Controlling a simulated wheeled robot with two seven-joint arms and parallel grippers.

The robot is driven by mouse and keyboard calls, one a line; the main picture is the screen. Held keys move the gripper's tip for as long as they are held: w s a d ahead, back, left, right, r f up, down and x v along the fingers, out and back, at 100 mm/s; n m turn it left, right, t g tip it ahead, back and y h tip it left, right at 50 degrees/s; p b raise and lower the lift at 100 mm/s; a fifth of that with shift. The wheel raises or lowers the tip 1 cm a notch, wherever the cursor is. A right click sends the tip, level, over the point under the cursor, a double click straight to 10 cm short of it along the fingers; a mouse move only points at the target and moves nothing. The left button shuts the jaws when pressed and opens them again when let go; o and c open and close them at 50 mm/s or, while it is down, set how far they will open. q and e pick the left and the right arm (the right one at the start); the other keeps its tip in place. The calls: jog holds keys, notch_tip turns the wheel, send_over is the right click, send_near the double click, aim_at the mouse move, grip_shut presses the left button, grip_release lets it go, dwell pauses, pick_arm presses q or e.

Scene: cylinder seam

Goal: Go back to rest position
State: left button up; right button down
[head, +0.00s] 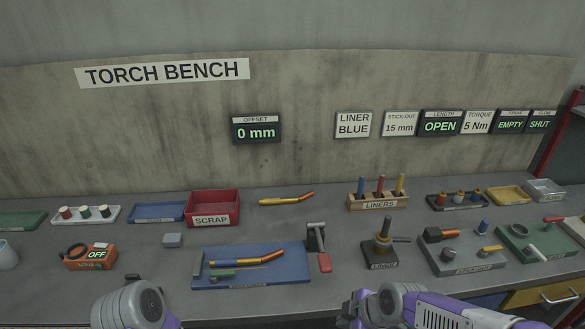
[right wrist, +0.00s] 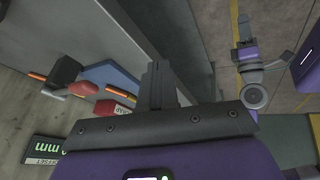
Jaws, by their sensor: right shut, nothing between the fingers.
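My right gripper (right wrist: 162,85) shows in the right wrist view with its dark fingers together and nothing held between them. Bench and floor show beyond the fingers, which appear clear of the items there. In the head view, rounded grey and purple parts of my two arms show at the bottom edge, in front of the bench. In the right wrist view, a purple and grey part of my other arm shows at the upper right above the floor. It is too small to tell the left gripper's jaws.
The bench (head: 150,283) carries a red scrap bin (head: 214,203), a blue fixture plate (head: 280,270) with a torch (head: 245,262), a liner rack (head: 378,202), a dark post stand (head: 381,250) and several trays. A wall panel (head: 440,123) reads OPEN.

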jog(key=s+f+m+g, duration=0.1)
jog(key=s+f+m, duration=0.3)
jog(key=f, duration=0.5)
jog(key=s+a+f+m+g, duration=0.1)
jog(key=s+f+m, duration=0.4)
jog(key=f+m, duration=0.3)
jog(key=s+a+f+m+g, duration=0.1)
jog(key=s+f+m, duration=0.4)
jog(key=f, duration=0.7)
jog(key=shift+a+f+m, duration=0.25)
jog(key=shift+m, duration=0.45)
